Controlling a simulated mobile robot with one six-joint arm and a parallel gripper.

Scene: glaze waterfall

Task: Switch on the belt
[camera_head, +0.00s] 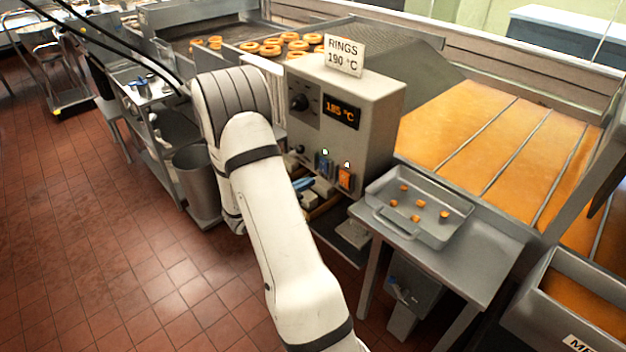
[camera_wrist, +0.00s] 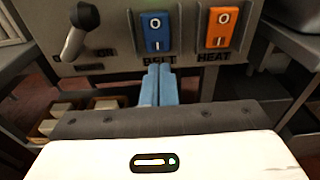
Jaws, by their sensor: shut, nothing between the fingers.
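The control box (camera_head: 375,115) stands in the middle of the head view, with a dial and a display reading 185 °C. The blue rocker switch (camera_wrist: 156,33), labelled BELT, is on its front in the wrist view; it also shows in the head view (camera_head: 324,163). My gripper (camera_wrist: 158,70) has its blue fingers shut and empty, with the tips just below the blue switch, over the BELT label. Whether they touch the panel I cannot tell. In the head view my arm hides part of the box's left side.
An orange rocker switch (camera_wrist: 217,30) labelled HEAT sits right of the blue one. A lever (camera_wrist: 78,32) sticks out at the left. A sign (camera_head: 343,55) reads RINGS 190 °C. A tray (camera_head: 440,235) with several small pieces stands right of the box. Rings (camera_head: 270,49) lie in the fryer behind.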

